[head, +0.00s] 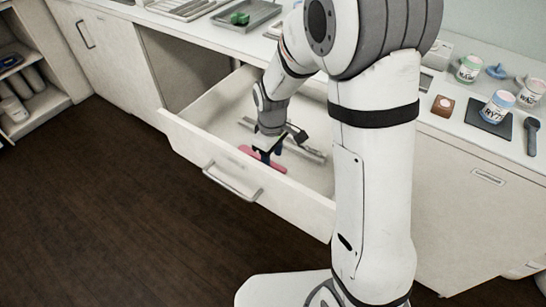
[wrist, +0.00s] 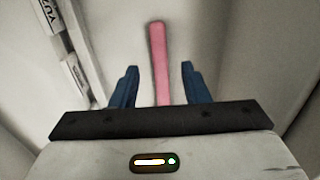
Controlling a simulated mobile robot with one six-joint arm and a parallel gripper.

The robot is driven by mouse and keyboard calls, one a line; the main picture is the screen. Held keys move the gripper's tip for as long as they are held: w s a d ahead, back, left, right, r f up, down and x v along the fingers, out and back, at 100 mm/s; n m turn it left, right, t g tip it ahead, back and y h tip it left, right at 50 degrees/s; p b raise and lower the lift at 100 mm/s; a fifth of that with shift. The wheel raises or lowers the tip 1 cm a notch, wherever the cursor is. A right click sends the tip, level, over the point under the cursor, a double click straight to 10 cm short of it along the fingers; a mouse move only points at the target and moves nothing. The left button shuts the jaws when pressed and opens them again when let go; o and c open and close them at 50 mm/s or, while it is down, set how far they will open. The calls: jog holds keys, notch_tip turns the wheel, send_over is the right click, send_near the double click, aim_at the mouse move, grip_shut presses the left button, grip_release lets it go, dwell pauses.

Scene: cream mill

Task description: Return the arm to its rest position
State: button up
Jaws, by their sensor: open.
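My arm reaches down into an open drawer (head: 190,132) below the counter. My gripper (head: 268,158) is inside the drawer, pointing down. In the wrist view my gripper (wrist: 158,80) shows two blue fingers spread apart, open. A pink stick-like object (wrist: 158,52) lies on the drawer floor between and beyond the fingers, with a gap on each side. In the head view the pink object (head: 250,157) is partly hidden by my gripper.
A long grey object (head: 308,151) lies in the drawer beside my gripper. The drawer front with its handle (head: 232,184) stands out over the dark floor. The counter holds a tray (head: 246,14), labelled jars (head: 497,107) and a brown block (head: 443,105). Open shelves stand at far left.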

notch_tip(320, 180, up, 6)
jog(key=shift+f+p, duration=0.1)
jog(key=shift+p, duration=0.2)
jog(key=s+d+r+m+t+p, duration=0.1)
jog(key=s+d+r+m+p, duration=0.3)
jog(key=s+r, duration=0.4)
jog(key=s+d+r+m+t+p, duration=0.1)
jog(key=s+d+r+m+p, duration=0.3)
jog(key=s+r, duration=0.5)
jog(key=shift+d+r+m+t, duration=0.3)
jog(key=shift+d+r+m, duration=0.9)
jog(key=shift+d, duration=0.55)
